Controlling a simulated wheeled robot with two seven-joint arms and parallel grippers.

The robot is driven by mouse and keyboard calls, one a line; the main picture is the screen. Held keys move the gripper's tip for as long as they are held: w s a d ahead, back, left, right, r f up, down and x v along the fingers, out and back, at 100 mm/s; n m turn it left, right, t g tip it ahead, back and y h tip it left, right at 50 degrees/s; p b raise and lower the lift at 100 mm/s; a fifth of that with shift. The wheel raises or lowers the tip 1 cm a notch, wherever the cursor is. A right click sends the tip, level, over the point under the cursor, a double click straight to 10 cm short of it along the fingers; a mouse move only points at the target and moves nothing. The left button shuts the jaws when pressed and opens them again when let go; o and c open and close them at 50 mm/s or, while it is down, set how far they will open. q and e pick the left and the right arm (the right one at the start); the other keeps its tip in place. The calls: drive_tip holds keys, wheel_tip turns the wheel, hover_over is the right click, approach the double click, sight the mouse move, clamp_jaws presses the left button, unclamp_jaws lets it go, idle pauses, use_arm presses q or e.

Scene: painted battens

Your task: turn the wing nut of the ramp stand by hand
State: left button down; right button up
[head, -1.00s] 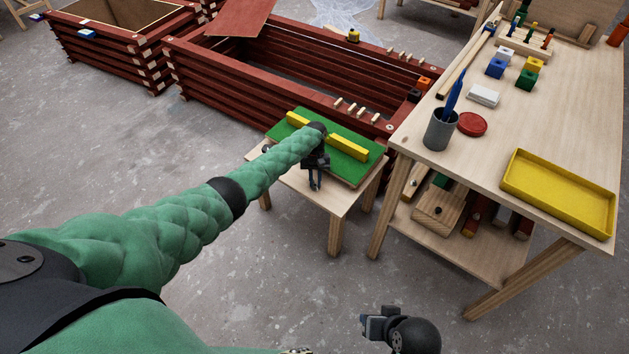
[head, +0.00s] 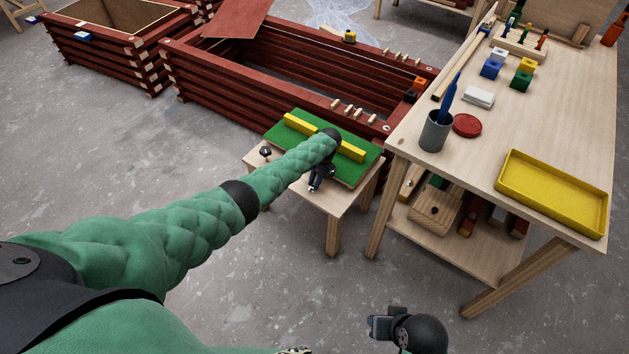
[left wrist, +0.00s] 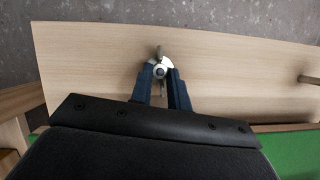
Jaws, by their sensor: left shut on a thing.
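The ramp stand (head: 341,218) is a low wooden table with a green board (head: 353,177) and a yellow batten (head: 299,125) on top. My left gripper (head: 315,187) is over the stand's bare front part. In the left wrist view, my left gripper (left wrist: 161,80) has its two dark blue fingers closed on the small metal wing nut (left wrist: 160,67). One wing sticks out beyond the fingertips. In the head view the nut is too small to make out. My right gripper (head: 379,326) is low at the bottom, away from the stand; its jaw gap does not show clearly.
A dark knob (head: 265,152) stands on the stand's left part. A dark red timber planter frame (head: 220,95) is behind the stand. A workbench (head: 465,190) with a yellow tray (head: 552,193) and blocks stands close on the right. The floor in front is clear.

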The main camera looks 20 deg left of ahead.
use_arm(q)
drive_tip(key=shift+m, duration=0.4)
use_arm(e)
drive_tip(key=shift+d+r, duration=0.1)
drive_tip(key=shift+r, duration=0.3)
drive_tip(key=shift+f, duration=0.15)
use_arm(q)
drive_tip(key=c, duration=1.3)
unclamp_jaws()
drive_tip(key=shift+c, duration=0.2)
drive_tip(key=v, duration=0.6)
drive_tip(key=shift+w+d+r, duration=0.1)
drive_tip(key=shift+d+r, duration=0.1)
drive_tip(key=shift+r, duration=0.2)
drive_tip(key=shift+w+d+r, duration=0.1)
drive_tip(key=shift+w+r, duration=0.05)
drive_tip(key=shift+r, duration=0.35)
use_arm(e)
drive_tip(key=shift+f, duration=0.3)
drive_tip(key=shift+r, duration=0.25)
drive_tip(key=shift+a, duration=0.2)
